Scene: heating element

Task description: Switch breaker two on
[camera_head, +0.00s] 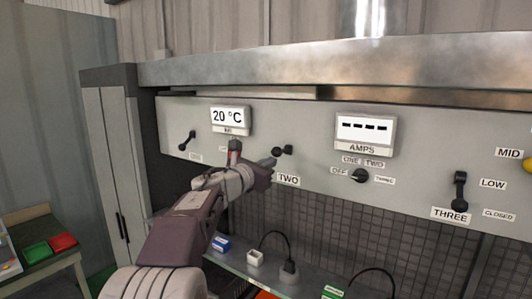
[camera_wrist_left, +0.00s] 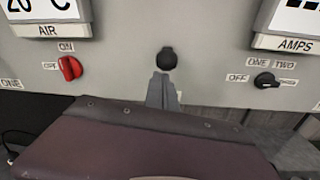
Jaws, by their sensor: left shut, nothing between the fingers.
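Breaker two's black lever (camera_head: 284,151) is on the grey panel above the TWO label (camera_head: 288,180). In the left wrist view its round black end (camera_wrist_left: 167,58) faces the camera; the rest of the lever is hidden, so I cannot tell its exact tilt. My left gripper (camera_head: 268,166) is shut and empty just below and left of the lever in the head view. In the left wrist view its closed fingertips (camera_wrist_left: 163,77) are right under the black end, with contact unclear. My right gripper is not in view.
A red knob (camera_wrist_left: 70,68) under the AIR display is left of the gripper, and the black AMPS selector (camera_head: 360,175) is right. Breaker one's lever (camera_head: 187,141) and breaker three's lever (camera_head: 460,190) flank them. A shelf with small boxes (camera_head: 256,257) and cables is below.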

